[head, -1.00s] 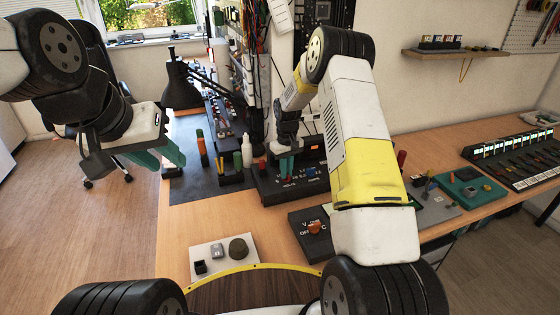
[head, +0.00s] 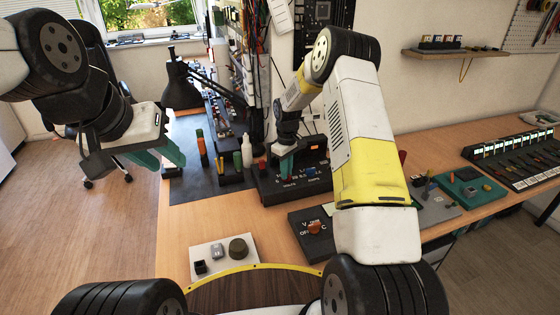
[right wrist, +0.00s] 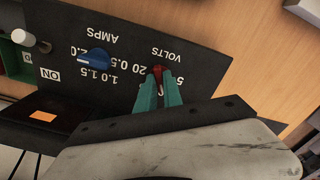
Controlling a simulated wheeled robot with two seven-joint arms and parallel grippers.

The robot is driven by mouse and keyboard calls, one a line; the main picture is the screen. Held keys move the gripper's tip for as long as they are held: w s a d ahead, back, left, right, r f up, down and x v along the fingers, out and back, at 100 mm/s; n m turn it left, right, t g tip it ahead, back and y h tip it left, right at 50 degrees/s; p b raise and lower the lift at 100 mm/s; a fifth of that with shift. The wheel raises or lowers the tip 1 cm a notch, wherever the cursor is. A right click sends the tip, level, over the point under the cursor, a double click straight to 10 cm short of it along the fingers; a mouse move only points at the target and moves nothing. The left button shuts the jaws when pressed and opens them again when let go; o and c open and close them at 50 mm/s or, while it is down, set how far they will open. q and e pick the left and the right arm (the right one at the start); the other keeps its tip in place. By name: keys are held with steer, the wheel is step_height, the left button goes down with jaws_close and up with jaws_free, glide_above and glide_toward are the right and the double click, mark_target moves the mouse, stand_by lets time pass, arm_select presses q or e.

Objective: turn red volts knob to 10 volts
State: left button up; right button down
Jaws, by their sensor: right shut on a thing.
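The red volts knob (right wrist: 157,71) shows in the right wrist view on a dark sloped panel, beside the printed word VOLTS. My right gripper (right wrist: 159,82) is shut on it, with a teal finger on each side. The fingers and the steep angle hide part of the knob and dial, so I cannot read its pointer. In the head view, my right gripper (head: 287,164) reaches down to the front of the black power supply (head: 270,187).
A blue amps knob (right wrist: 94,61) sits beside the volts dial. Bottles (head: 246,150) stand left of the power supply. A black meter (head: 311,240) with an orange knob is in front of it.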

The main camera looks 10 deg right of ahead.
steer(key=c, duration=1.5)
jaws_free()
steer(key=shift+r, duration=3.95)
steer(key=shift+r, duration=0.1)
steer(key=s+d+r+m+t, duration=0.1)
steer(key=s+r+m+t, duration=0.1)
steer(key=s+r, duration=0.65)
steer(key=s+r+m+t, duration=0.1)
steer(key=s+r, duration=0.4)
steer(key=r, duration=0.6)
steer(key=s+r+m+t, duration=0.1)
steer(key=s, duration=0.6)
steer(key=s+r+m+t+y, duration=0.1)
steer(key=s+r+m, duration=0.1)
steer(key=s, duration=0.5)
steer(key=s+r+m+t+y, duration=0.1)
steer(key=s, duration=0.7)
steer(key=shift+a+r+m, duration=0.15)
steer(key=shift+r+m, duration=0.1)
steer(key=shift+m, duration=0.05)
